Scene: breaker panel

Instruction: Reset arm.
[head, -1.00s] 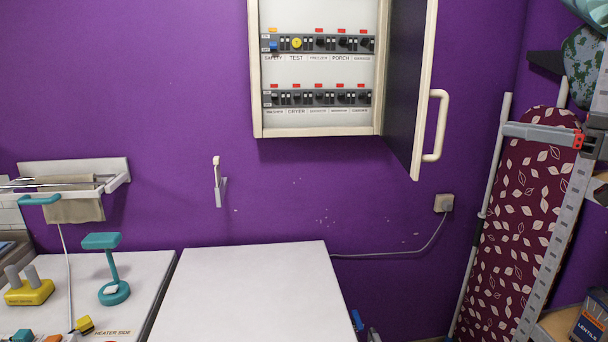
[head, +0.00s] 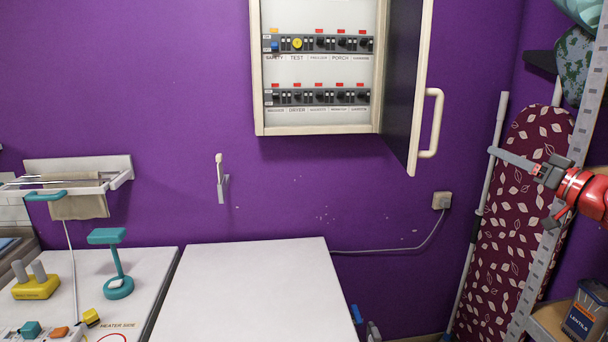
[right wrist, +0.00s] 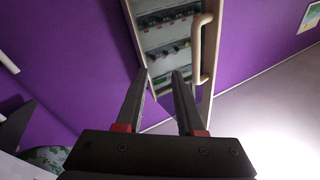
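The breaker panel (head: 257,110) hangs on the purple wall with its door (head: 403,85) swung open to the right. Two rows of breakers show inside, with a blue switch (head: 274,45) and a round yellow button (head: 297,43) in the upper row. My right gripper (head: 492,152) is at the right, in front of the ironing board, below and to the right of the door handle (head: 435,122). In the right wrist view my right gripper (right wrist: 159,73) has its fingers apart with nothing between them; the panel (right wrist: 140,42) appears beyond. My left gripper is not in view.
A white worktop (head: 250,290) stands below the panel. A teal stand (head: 113,262) and a yellow block (head: 36,288) sit on the left counter. A patterned ironing board (head: 515,235) and a lentils tin (head: 585,315) are at the right.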

